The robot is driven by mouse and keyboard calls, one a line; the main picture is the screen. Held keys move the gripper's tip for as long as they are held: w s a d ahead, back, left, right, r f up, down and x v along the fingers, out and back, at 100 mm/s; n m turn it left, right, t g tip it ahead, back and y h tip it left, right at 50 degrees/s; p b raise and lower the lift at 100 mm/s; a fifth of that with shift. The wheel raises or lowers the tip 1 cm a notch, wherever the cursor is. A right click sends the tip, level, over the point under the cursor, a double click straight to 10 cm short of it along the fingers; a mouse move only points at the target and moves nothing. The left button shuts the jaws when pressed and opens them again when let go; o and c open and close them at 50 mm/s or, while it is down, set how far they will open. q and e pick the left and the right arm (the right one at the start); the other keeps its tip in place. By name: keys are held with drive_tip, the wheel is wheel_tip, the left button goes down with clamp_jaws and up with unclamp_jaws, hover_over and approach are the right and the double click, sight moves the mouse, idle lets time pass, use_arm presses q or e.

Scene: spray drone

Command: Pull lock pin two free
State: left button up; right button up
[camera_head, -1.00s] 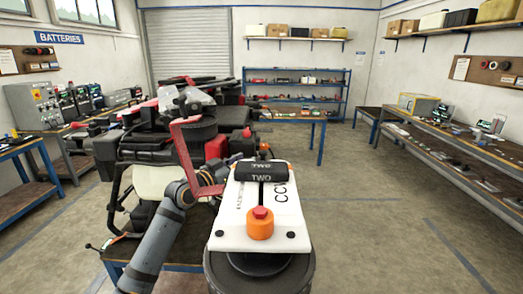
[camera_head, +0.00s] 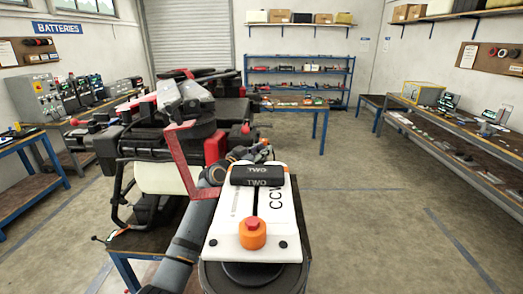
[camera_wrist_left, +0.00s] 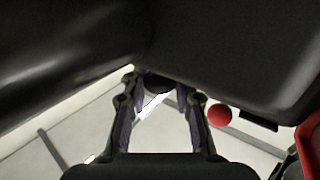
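I cannot make out which part is lock pin two in the head view. My left gripper (camera_head: 240,153) is beside the drone's right side, partly hidden behind my white front panel. In the left wrist view its two fingers (camera_wrist_left: 159,88) are spread apart, with a dark rounded end (camera_wrist_left: 158,82) between their tips. Whether they touch it is unclear. A red ball-shaped knob (camera_wrist_left: 220,115) sits just right of the fingers, under a large black body (camera_wrist_left: 235,50). My right gripper is not in view.
A low blue-framed table (camera_head: 125,262) stands under the drone. A workbench (camera_head: 465,150) runs along the right wall and a blue shelf rack (camera_head: 298,83) stands at the back. The floor (camera_head: 370,220) on the right is clear.

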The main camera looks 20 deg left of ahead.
sight(261, 148)
use_arm(q)
clamp_jaws()
drive_tip(key=shift+r, duration=1.55)
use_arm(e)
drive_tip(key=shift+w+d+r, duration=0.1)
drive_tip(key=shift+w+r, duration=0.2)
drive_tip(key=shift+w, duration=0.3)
use_arm(q)
drive_tip(key=o, duration=0.6)
unclamp_jaws()
drive_tip(key=shift+o, duration=0.2)
drive_tip(key=shift+s+a, duration=0.1)
